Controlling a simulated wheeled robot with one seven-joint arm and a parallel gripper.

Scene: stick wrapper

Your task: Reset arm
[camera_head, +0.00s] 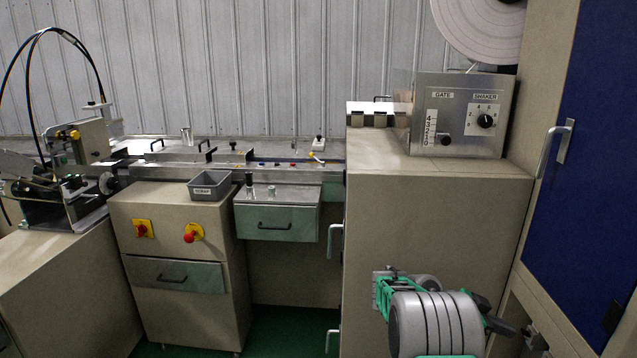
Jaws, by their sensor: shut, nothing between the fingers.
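Part of my arm (436,325) shows at the lower right, in front of the beige cabinet. It has a grey ribbed round housing with green parts and a small bracket at its left. The fingers of my gripper cannot be made out in this view. Black parts show at the right of the arm, but what they are is unclear.
A beige cabinet (430,230) carries a control box (462,115) with GATE and SHAKER dials. A blue door (590,190) stands at right. A metal conveyor bench (180,170) with a grey scrap bin (210,186) runs behind. Green floor (290,330) shows between cabinets.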

